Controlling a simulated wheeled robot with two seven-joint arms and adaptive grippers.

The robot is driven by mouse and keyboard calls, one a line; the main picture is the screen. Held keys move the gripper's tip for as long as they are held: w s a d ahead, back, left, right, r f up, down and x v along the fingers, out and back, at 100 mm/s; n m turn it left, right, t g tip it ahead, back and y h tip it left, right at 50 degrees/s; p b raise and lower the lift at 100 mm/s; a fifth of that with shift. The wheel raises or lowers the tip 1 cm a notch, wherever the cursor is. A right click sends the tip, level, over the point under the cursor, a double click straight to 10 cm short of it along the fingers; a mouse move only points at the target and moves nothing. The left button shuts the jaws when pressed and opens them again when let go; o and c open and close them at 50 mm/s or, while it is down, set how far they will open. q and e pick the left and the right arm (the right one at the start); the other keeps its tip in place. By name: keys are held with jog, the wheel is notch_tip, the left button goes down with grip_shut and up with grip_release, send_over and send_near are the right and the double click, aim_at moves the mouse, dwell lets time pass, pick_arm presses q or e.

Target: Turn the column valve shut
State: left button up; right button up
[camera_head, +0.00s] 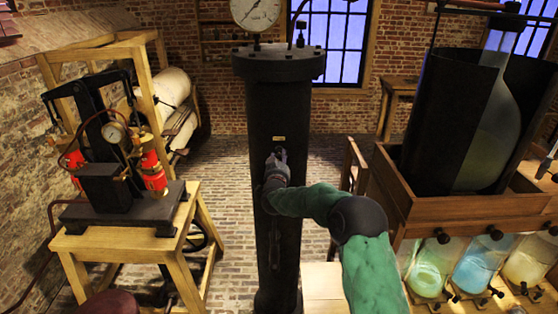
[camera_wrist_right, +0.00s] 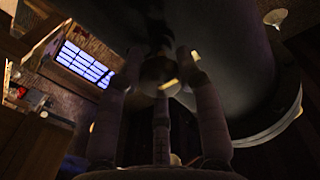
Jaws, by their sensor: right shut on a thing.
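The tall black column (camera_head: 262,105) stands upright in the middle of the head view. My right arm comes in from the right, and my right gripper (camera_head: 279,157) is at the column's front, just below a small brass plate (camera_head: 279,138). In the right wrist view the fingers of the gripper (camera_wrist_right: 160,85) close around a rounded metal valve knob (camera_wrist_right: 153,72) on the dark column (camera_wrist_right: 230,50). The fingers hide most of the valve, so how far it is turned cannot be told. My left gripper is in neither view.
A dial gauge (camera_head: 255,12) sits on the column's top flange. At left, a wooden stand (camera_head: 130,243) carries a dark apparatus with red cylinders. At right, a wooden rack (camera_head: 470,207) holds a large flask (camera_head: 490,135) above several glowing jars (camera_head: 430,268). Brick floor is clear left of the column.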

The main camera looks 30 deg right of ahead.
jog(key=m+b, duration=0.7)
jog(key=b, duration=0.1)
jog(key=shift+f, duration=0.15)
jog(key=m+y+b, duration=0.1)
jog(key=m+b, duration=0.7)
jog(key=m, duration=0.1)
jog(key=shift+m, duration=0.4)
dwell(0.3)
jog(key=o, duration=1.2)
jog(key=shift+d, duration=0.1)
jog(key=shift+c, duration=0.2)
jog(key=shift+s+r, duration=0.1)
jog(key=shift+r, duration=0.1)
jog(key=v, duration=1.1)
jog(key=shift+s, duration=0.4)
